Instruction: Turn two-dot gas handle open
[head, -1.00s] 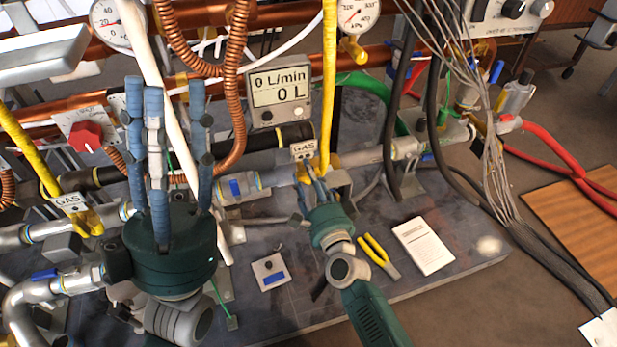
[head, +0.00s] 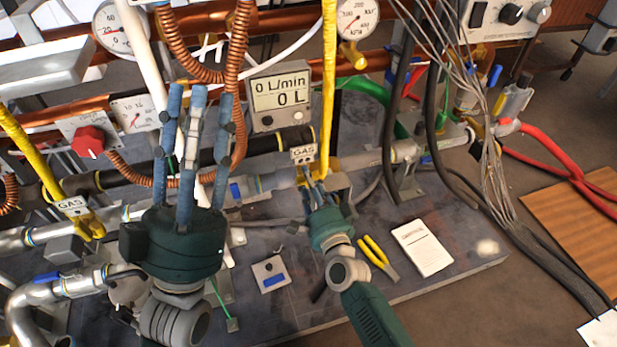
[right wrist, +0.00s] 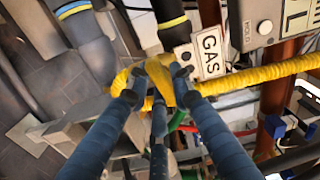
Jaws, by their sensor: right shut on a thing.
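My right gripper (head: 312,182) is shut on a yellow gas handle (right wrist: 160,80) below a white GAS tag (head: 303,154). The tag also shows in the right wrist view (right wrist: 208,52); its dots are too small to count surely. The fingers hide much of the handle in the head view. A second GAS tag (head: 72,205) with another yellow handle (head: 93,228) is at the left. My left gripper (head: 198,97) is open and empty, fingers pointing up, in front of the pipes.
A flow meter (head: 280,95) reads 0 L/min. A red knob (head: 89,141), gauges and copper pipes stand behind the left gripper. Grey cables (head: 495,170) hang at the right.

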